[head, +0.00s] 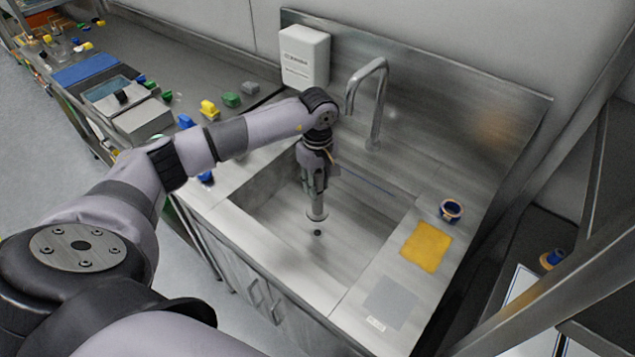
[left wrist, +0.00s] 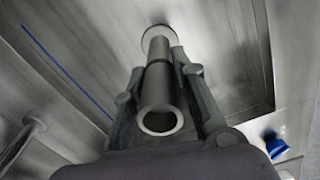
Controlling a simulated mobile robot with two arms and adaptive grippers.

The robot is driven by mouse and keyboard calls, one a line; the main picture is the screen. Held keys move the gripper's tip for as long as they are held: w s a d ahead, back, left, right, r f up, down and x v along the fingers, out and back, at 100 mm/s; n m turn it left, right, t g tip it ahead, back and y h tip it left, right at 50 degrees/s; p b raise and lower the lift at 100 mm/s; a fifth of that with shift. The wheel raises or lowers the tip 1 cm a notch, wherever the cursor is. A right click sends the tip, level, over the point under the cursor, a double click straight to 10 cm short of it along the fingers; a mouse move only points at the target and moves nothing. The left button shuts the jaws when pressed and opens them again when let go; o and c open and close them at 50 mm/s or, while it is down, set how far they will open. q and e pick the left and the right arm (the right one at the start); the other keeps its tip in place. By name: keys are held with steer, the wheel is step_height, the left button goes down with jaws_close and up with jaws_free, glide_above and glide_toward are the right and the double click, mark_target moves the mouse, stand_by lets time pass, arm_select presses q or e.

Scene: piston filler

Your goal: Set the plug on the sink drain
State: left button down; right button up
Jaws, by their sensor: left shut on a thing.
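The plug (head: 317,207) is a grey metal tube with a wider round flange at its lower end. My left gripper (head: 316,186) points down into the sink and is shut on the plug, which hangs nearly upright. In the left wrist view the plug (left wrist: 159,75) lies between the two fingers (left wrist: 160,80), its open end near the camera and its pale flange far off. The dark drain hole (head: 317,233) shows in the sink floor just below the flange in the head view. The exact gap between them cannot be told. In the left wrist view the drain is hidden.
The steel sink (head: 270,240) has a tall curved tap (head: 378,95) behind my arm. On its right ledge are a yellow cloth (head: 427,247), a grey square (head: 390,301) and a blue-rimmed round item (head: 451,209). A white dispenser (head: 304,57) hangs behind.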

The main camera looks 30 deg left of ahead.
mark_target(318, 208)
arm_select(q)
steer(key=shift+f+b, duration=4)
steer(key=shift+f, duration=0.75)
steer(key=shift+f+b, duration=0.1)
steer(key=shift+b, duration=0.35)
steer(key=c, duration=1.2)
jaws_free()
steer(key=shift+s+f, duration=0.1)
steer(key=o, duration=0.4)
steer(key=shift+c, duration=0.2)
